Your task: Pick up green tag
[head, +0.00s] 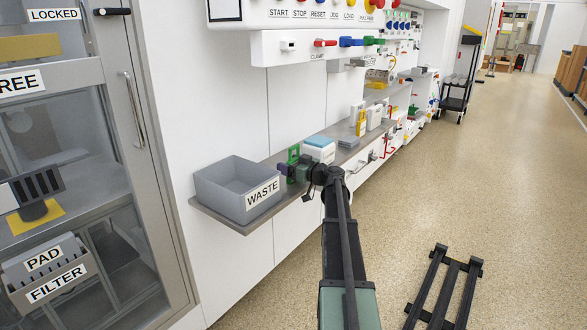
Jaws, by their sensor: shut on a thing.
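The green tag (294,153) stands upright as a small green frame at the shelf, just right of the grey waste bin. My gripper (287,170) is at the green tag, at the end of my arm reaching up from the bottom of the picture. It is shut on the tag. The fingertips are small and partly hidden, so the exact grip point is hard to see. I cannot tell whether the tag touches the shelf.
The grey bin labelled WASTE (227,190) stands close left of my gripper on the narrow shelf (215,216). A white box with a blue top (319,148) is close right. A glass-fronted cabinet (120,200) is at left.

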